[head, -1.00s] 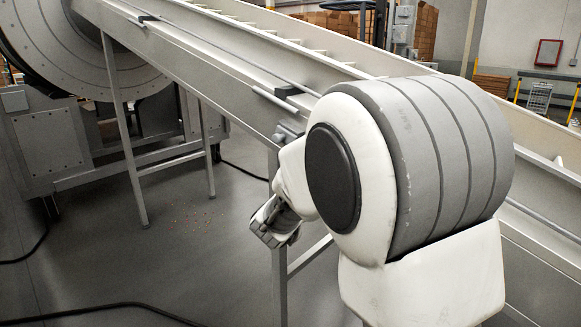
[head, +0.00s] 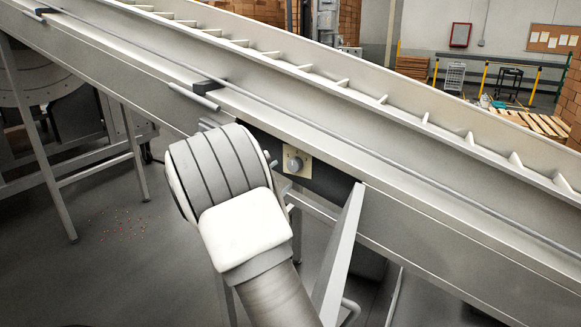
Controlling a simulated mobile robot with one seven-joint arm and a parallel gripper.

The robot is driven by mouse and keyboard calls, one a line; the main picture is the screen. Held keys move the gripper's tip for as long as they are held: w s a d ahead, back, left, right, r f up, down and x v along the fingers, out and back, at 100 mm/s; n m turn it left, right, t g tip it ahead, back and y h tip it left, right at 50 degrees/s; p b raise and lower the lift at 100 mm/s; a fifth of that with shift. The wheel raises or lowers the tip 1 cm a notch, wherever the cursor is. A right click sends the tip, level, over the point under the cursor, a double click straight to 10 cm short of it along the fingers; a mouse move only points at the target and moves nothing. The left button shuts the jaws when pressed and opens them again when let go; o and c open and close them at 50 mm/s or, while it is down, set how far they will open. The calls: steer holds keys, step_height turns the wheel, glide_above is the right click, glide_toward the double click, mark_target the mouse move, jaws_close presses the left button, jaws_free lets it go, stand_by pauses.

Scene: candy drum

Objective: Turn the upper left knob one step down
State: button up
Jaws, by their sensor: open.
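A round grey knob (head: 295,164) sits on a small cream plate (head: 304,170) on the side of the sloping conveyor. The plate is set in a dark strip just right of my arm's grey and white joint. It is the only knob I can see, and the knob's setting is too small to read. My arm reaches up from the bottom of the head view, and its large joint covers the area left of the plate. My gripper is hidden behind the arm, so its place relative to the knob does not show.
The light grey conveyor (head: 420,195) slopes down from upper left to lower right. A pale slanted panel (head: 340,255) stands right of my forearm, below the knob. Conveyor legs (head: 38,150) stand at left. Open floor with scattered candy (head: 128,222) lies below.

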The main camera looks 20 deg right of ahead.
mark_target(292, 167)
steer(key=x, duration=0.7)
steer(key=shift+w+d+p, duration=0.2)
steer(key=shift+d+p, duration=0.05)
steer(key=shift+p, duration=0.15)
jaws_close()
